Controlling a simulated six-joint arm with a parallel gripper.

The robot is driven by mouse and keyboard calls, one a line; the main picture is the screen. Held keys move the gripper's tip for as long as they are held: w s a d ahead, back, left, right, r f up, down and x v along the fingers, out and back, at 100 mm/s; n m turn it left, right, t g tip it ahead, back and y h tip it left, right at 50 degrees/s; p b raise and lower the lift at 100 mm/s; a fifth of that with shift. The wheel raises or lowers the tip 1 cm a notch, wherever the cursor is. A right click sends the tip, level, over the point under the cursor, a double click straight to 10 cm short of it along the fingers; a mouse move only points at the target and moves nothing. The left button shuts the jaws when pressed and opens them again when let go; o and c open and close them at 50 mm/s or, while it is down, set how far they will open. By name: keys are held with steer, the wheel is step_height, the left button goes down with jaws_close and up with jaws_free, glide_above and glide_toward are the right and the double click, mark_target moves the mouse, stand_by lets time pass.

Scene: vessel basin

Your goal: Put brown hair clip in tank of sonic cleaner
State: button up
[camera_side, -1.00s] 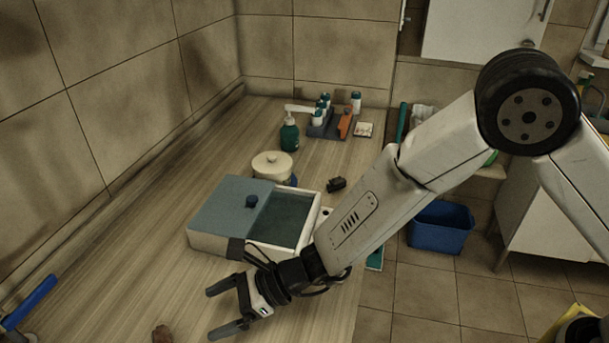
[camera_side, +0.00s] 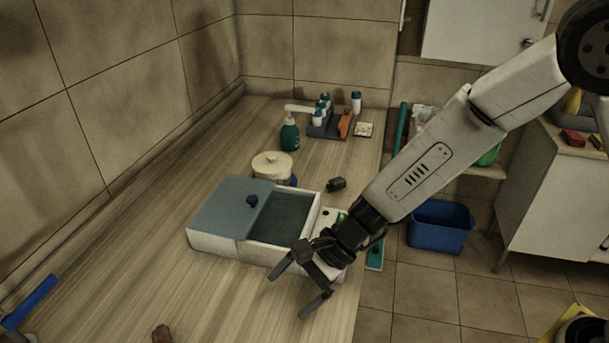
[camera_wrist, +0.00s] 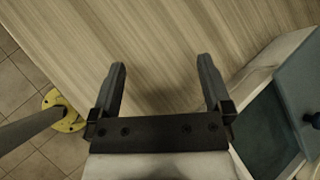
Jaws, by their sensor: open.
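A small reddish-brown object (camera_side: 161,333), which looks like the brown hair clip, lies on the counter at the bottom edge of the side view, partly cut off. The sonic cleaner (camera_side: 212,243) is a white box with a blue-grey lid (camera_side: 228,208) over its left part. Its tank (camera_side: 290,218) is uncovered on the right and looks filled with dark greenish liquid; the tank also shows in the wrist view (camera_wrist: 262,125). My gripper (camera_side: 286,298) is open and empty, in front of the cleaner, above the counter. In the wrist view my gripper (camera_wrist: 161,65) has only bare wood between its fingers.
A dark brown small object (camera_side: 336,184) lies behind the cleaner, near a cream lidded pot (camera_side: 272,167). A green pump bottle (camera_side: 289,132) and a tray of bottles (camera_side: 325,128) stand farther back. A blue-handled tool (camera_side: 30,303) lies at left. The front counter is mostly clear.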

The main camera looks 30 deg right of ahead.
steer(key=s+d+r+n+h, duration=0.1)
steer(key=s+d+n+h, duration=0.1)
steer(key=d, duration=0.8)
steer(key=s+d+n+t+h, duration=0.1)
steer(key=s+d+n+h, duration=0.1)
steer(key=d+n+h, duration=0.2)
steer(key=s+d+r+n+t+h, duration=0.1)
steer(key=s+d+n+h, duration=0.2)
steer(key=d+n, duration=0.4)
steer(key=shift+d+r+n+h, duration=0.3)
steer(key=shift+d+n, duration=0.1)
steer(key=shift+d, duration=4)
steer(key=shift+r, duration=0.15)
